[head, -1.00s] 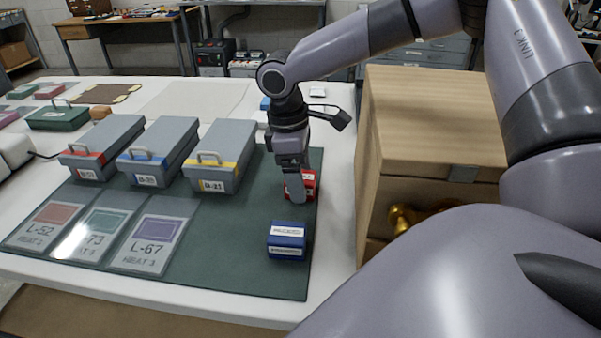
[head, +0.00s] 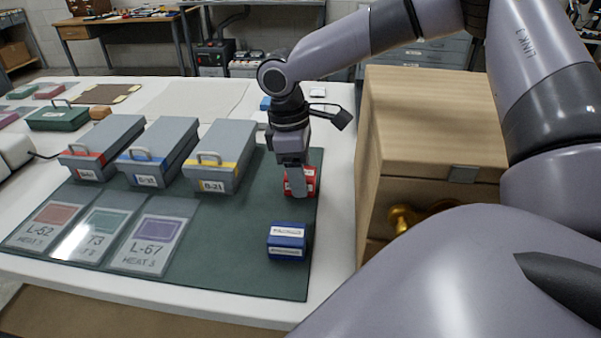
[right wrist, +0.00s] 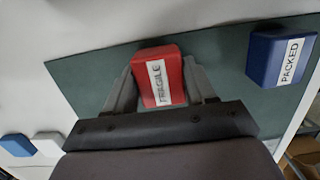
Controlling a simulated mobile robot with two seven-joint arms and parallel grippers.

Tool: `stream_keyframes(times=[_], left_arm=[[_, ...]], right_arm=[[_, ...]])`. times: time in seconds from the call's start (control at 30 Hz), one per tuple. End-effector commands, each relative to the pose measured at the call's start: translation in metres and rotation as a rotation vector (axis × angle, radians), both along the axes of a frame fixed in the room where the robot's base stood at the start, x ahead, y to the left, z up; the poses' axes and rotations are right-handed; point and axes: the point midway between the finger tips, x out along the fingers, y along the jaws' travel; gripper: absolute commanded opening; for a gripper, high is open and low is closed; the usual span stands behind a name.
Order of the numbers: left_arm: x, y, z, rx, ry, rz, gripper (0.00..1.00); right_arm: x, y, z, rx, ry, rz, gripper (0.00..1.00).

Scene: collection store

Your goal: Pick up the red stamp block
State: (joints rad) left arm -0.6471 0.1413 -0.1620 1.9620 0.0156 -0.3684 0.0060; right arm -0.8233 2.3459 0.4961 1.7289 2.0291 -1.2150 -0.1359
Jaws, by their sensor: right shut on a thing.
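The red stamp block (head: 309,181) stands near the right edge of the dark green mat (head: 220,240), partly hidden behind my right gripper (head: 296,186) in the head view. In the right wrist view the red block (right wrist: 174,72), with a white label reading FRAGILE, sits between the two fingers of my right gripper (right wrist: 160,88). The fingers are shut on its sides. I cannot tell whether the block touches the mat or is slightly above it. My left gripper is not in view.
A blue stamp block (head: 287,241), labelled PACKED in the right wrist view (right wrist: 279,58), stands nearer on the mat. Grey boxes, including a yellow-marked one (head: 222,158), stand left. Labelled cards (head: 150,245) lie in front of them. A wooden cabinet (head: 430,120) stands close on the right.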

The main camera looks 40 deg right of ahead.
Motion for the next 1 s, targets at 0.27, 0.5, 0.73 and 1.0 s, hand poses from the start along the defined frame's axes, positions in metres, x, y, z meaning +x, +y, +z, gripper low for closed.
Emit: stream_keyframes(times=[0.27, 0.5, 0.73, 1.0], left_arm=[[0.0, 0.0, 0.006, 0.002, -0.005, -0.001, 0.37], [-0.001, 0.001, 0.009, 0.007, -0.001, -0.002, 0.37], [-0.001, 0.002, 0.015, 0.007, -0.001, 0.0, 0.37], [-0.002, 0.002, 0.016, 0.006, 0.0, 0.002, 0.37]], right_arm=[[0.002, 0.0, 0.062, 0.0, -0.009, 0.0, 0.23], [0.001, 0.0, 0.131, -0.001, -0.007, 0.0, 0.23], [0.001, 0.0, 0.174, -0.001, -0.004, -0.001, 0.23], [0.0, 0.0, 0.19, -0.001, -0.001, 0.0, 0.23]])
